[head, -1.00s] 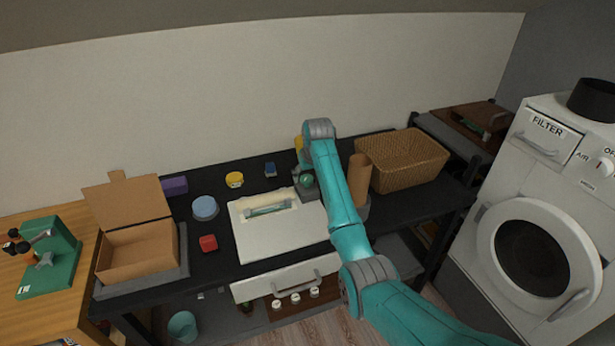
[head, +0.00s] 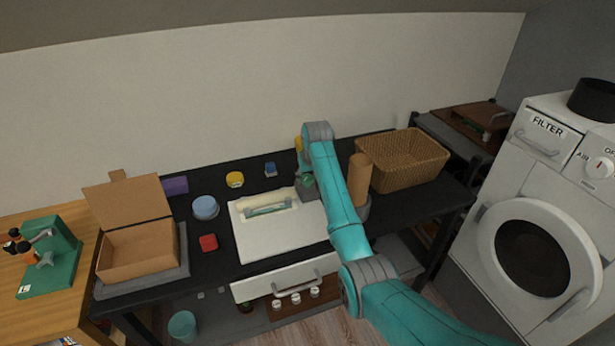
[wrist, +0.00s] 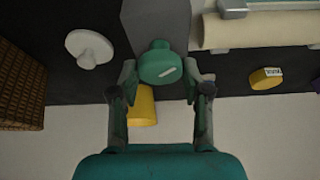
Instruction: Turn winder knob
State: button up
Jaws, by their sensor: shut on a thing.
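The winder knob (wrist: 160,68) is a round green knob with a white mark on its face, on the end of a grey block (wrist: 155,25). In the wrist view, my gripper (wrist: 160,82) has one finger on each side of the knob and is shut on it. The mark runs at a slant. In the head view, the knob (head: 307,181) shows small beside my teal arm, which hides most of the gripper. A cream roll (head: 268,204) lies over the white board (head: 280,238) to the left of it. The roll also shows in the wrist view (wrist: 255,30).
A cardboard tube (head: 359,180) and a wicker basket (head: 408,161) stand close to the right of my arm. A yellow thing (wrist: 143,105) sits just behind the knob. A blue round tin (head: 205,207), a red block (head: 208,243) and an open cardboard box (head: 138,250) are left.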

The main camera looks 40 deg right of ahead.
jog(key=m+h, duration=0.1)
jog(key=m, duration=0.3)
jog(key=shift+a+g, duration=0.1)
jog(key=shift+g, duration=0.3)
jog(key=m, duration=0.2)
jog(key=m+g+h, duration=0.1)
jog(key=m, duration=0.1)
jog(key=shift+w+g, duration=0.15)
jog(key=shift+g, duration=0.15)
jog(key=m+g, duration=0.1)
jog(key=m, duration=0.2)
jog(key=m+g, duration=0.1)
jog(key=m, duration=0.1)
jog(key=shift+w+m+h, duration=0.1)
jog(key=shift+m+h, duration=0.3)
jog(key=shift+m+g, duration=0.5)
jog(key=shift+m, duration=0.9)
jog(key=shift+f, duration=0.1)
jog(key=o, duration=1.1)
